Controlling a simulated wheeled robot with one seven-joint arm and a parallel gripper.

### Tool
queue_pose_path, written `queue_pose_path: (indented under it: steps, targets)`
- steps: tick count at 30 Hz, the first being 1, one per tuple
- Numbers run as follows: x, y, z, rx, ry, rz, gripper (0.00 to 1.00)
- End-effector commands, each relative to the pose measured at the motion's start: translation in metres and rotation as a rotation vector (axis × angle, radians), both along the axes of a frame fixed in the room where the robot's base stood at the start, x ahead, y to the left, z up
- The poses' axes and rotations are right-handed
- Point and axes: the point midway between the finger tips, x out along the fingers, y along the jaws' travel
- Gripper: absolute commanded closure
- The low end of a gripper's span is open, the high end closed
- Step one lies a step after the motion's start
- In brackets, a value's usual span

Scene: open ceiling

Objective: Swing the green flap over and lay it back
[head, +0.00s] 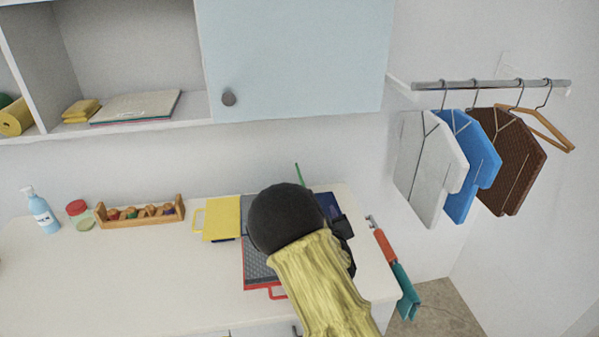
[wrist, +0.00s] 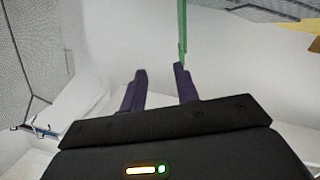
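The green flap (head: 299,174) shows in the head view as a thin green strip standing up near the wall, seen nearly edge-on. In the wrist view the green strip (wrist: 182,30) reaches down to the tip of the right finger; I cannot tell whether they touch. My gripper (wrist: 160,70) has its two dark fingers apart, with nothing seen between them. In the head view my arm hides most of the gripper and the foot of the green flap. Around it lie a yellow flap (head: 221,218), a red-edged grey panel (head: 257,262) and a dark blue panel (head: 327,203).
On the white counter (head: 130,275) stand a soap bottle (head: 42,212), a red-lidded jar (head: 78,212) and a wooden rack (head: 140,213). A cabinet (head: 290,60) hangs above. Garments (head: 430,165) hang at right; orange and teal handles (head: 392,258) stick out by the counter's right edge.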

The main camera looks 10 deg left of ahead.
Motion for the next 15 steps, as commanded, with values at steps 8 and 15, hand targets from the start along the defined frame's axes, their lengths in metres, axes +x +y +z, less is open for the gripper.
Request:
queue_pose_path:
  steps: [8,15]
  targets:
    - [0.001,0.045,0.015,-0.053,-0.168,0.136,0.69]
    - [0.001,0.044,0.015,-0.052,-0.166,0.134,0.69]
